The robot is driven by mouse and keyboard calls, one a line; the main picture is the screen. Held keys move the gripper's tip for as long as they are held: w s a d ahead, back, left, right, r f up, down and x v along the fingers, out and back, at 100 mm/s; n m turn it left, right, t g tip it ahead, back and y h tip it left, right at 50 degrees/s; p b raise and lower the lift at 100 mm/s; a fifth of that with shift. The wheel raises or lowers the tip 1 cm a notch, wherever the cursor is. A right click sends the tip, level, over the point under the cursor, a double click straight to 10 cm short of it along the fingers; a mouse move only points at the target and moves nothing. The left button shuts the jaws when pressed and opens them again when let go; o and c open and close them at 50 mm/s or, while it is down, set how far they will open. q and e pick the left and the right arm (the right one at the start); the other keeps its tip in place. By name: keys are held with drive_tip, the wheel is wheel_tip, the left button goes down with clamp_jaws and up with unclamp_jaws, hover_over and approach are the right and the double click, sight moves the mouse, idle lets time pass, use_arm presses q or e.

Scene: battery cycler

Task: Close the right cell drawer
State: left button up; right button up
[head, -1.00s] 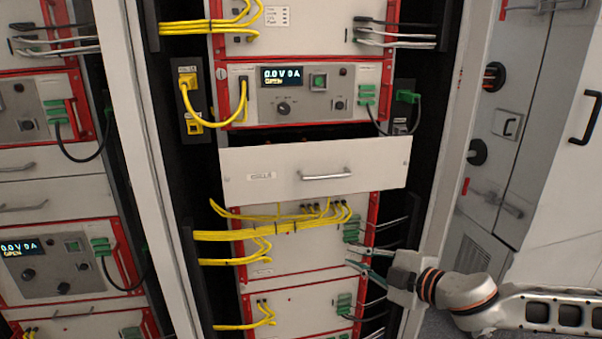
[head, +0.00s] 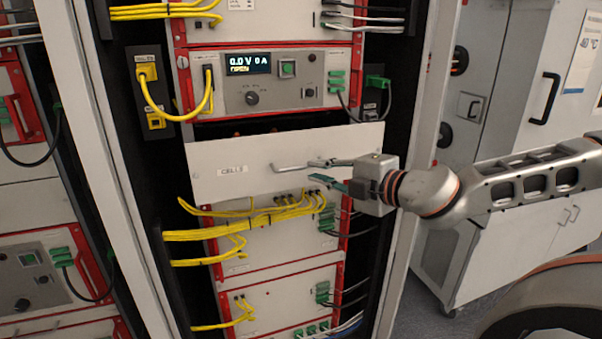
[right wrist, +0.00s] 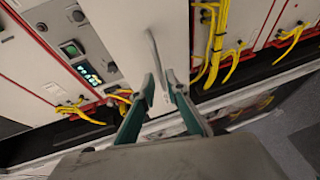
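The cell drawer (head: 230,157) is a wide white front panel in the middle rack, with a small label at its left and a silver bar handle (head: 290,166). It stands pulled out, with a dark gap above it. My right gripper (head: 315,171) comes in from the right in front of the drawer, its fingers apart at the right part of the handle. In the right wrist view the handle (right wrist: 154,48) runs down between the two green-edged fingers (right wrist: 161,80). I cannot tell whether they touch it. My left gripper is not in view.
A cycler unit with a lit display (head: 248,63) sits above the drawer. Yellow cables (head: 250,224) run across the unit just below it. A rack post (head: 120,180) stands at the left. Grey cabinets (head: 520,70) stand at the right.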

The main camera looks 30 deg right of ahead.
sight(303, 168)
drive_tip(key=b+x, duration=0.1)
drive_tip(key=x, duration=0.4)
drive_tip(key=shift+w+f+b, duration=0.1)
drive_tip(key=shift+b, duration=0.25)
drive_tip(key=shift+w+a, duration=0.15)
drive_tip(key=shift+w, duration=0.1)
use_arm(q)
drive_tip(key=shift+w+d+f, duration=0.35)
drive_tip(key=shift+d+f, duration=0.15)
use_arm(e)
drive_tip(key=shift+w, duration=0.1)
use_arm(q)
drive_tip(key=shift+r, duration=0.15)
